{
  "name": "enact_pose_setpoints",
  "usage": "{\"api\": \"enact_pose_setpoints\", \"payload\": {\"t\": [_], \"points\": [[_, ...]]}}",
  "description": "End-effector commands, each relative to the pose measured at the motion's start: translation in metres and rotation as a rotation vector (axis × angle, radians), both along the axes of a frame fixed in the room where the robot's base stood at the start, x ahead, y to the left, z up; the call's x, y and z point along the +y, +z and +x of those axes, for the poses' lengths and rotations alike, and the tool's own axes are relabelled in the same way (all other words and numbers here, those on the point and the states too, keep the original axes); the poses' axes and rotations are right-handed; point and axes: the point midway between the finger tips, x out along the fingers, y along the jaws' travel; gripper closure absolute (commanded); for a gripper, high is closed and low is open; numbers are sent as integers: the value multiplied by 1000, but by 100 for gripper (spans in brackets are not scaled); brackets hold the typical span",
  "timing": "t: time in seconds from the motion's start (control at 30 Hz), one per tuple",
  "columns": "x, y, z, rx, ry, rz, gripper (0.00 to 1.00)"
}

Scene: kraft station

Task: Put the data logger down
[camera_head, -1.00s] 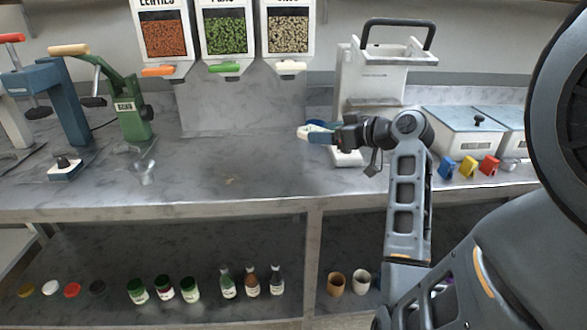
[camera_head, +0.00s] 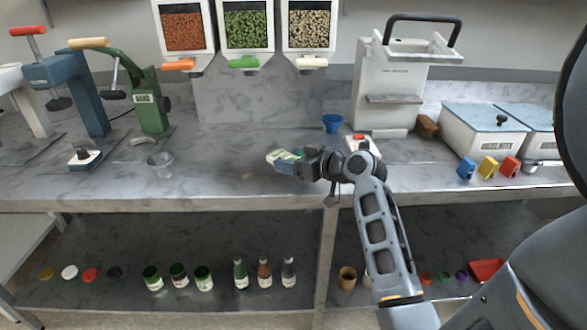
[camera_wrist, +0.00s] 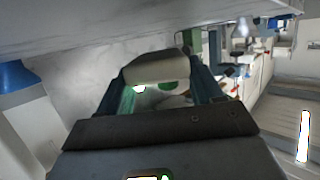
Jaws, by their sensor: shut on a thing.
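The data logger (camera_head: 283,155) is a small pale block with green on it, held at the end of my outstretched arm over the marble worktop (camera_head: 225,165). My gripper (camera_head: 291,160) is shut on it. In the wrist view the data logger (camera_wrist: 155,68) sits between the two blue-grey fingers and partly hides what lies beyond. It appears to be above the worktop, near the front part; I cannot tell how large the gap is.
A blue cup (camera_head: 332,122) and a small white device with a red top (camera_head: 361,146) stand behind my gripper. A glass funnel (camera_head: 160,163) and green press (camera_head: 150,110) are left. Lidded bins (camera_head: 482,130) are right. The worktop left of my gripper is clear.

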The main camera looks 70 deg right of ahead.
Motion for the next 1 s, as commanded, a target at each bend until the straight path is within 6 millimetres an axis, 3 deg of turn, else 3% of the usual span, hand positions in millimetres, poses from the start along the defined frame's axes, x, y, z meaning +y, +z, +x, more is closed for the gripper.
{"api": "enact_pose_setpoints", "payload": {"t": [0.2, 0.63, 0.67, 0.9, 1.0], "points": [[0, -28, 0, 1, -1, 3, 66], [0, -35, 0, 0, 0, 1, 66], [0, -34, 0, 1, 0, 1, 33], [0, -34, 0, 1, 0, 1, 10], [0, -34, 0, 1, 0, 1, 9]]}}
